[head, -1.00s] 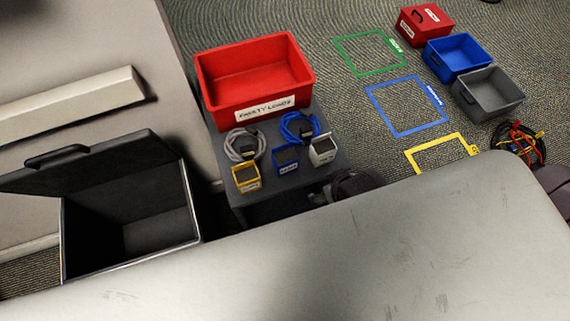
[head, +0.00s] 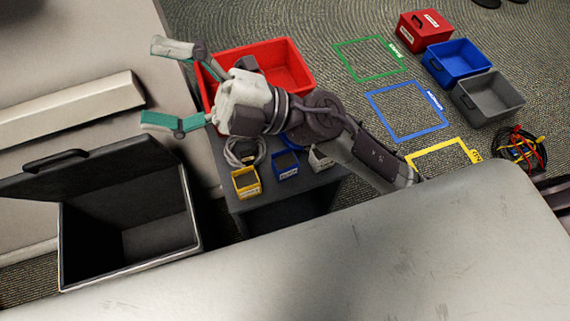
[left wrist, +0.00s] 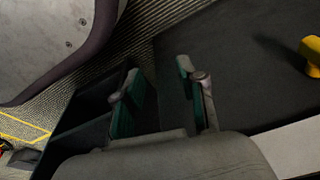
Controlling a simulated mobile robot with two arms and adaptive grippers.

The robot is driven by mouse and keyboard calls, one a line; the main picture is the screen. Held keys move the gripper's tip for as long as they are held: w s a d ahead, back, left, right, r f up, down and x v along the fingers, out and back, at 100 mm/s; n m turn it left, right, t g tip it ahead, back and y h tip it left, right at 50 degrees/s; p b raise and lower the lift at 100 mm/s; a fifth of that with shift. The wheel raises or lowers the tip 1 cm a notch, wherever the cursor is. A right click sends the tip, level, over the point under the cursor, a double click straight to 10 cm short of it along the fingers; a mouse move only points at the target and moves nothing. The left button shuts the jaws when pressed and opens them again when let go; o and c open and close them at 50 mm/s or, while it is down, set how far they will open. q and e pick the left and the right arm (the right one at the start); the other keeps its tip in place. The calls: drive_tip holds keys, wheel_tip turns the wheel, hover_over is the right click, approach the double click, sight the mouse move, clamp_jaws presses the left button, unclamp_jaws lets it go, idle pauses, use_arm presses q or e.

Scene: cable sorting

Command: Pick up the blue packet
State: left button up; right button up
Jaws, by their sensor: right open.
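The small blue packet (head: 286,165), with a pale label on its front, stands on the dark grey stand between a yellow packet (head: 245,183) and a grey-white packet (head: 320,160). My right arm passes just above it and hides part of what lies behind. My right gripper (head: 158,84) is open and empty, with teal finger pads. It is well up and left of the blue packet, beside the red bin. My left gripper shows only in the left wrist view (left wrist: 160,72). Its fingers are apart with nothing between them.
A red bin (head: 296,62) stands on the stand (head: 290,204), partly hidden by my right arm. A black box with a raised lid (head: 130,250) is at left. A pale table (head: 350,260) fills the front. Blue (head: 480,68) and grey bins (head: 490,105) stand at right.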

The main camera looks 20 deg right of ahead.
drive_tip(key=s+a+f+n+g+h, duration=0.3)
drive_tip(key=s+f+n+g+h, duration=0.1)
drive_tip(key=f+n+g, duration=0.15)
drive_tip(key=t+h, duration=0.2)
drive_tip(key=h, duration=1.7)
approach(286, 162)
drive_tip(key=shift+n+g, duration=0.25)
drive_tip(key=shift+n, duration=0.1)
drive_tip(key=f, duration=0.2)
drive_tip(key=f+b, duration=0.1)
drive_tip(key=f, duration=0.3)
drive_tip(key=shift+w+d+f, duration=0.1)
drive_tip(key=shift+d+f, duration=0.2)
drive_tip(key=shift+f, duration=0.1)
drive_tip(key=f, duration=0.3)
drive_tip(key=a+f+b, duration=0.1)
drive_tip(key=f, duration=0.1)
drive_tip(key=shift+f, duration=0.2)
drive_tip(key=shift+d+f, duration=0.1)
drive_tip(key=shift+f, duration=0.4)
use_arm(q)
wheel_tip(286, 162, up, 6)
drive_tip(key=w, duration=0.3)
drive_tip(key=shift+d+r, duration=0.2)
drive_tip(key=shift+r, duration=0.05)
use_arm(e)
drive_tip(key=shift+w, duration=0.1)
drive_tip(key=c, duration=0.9)
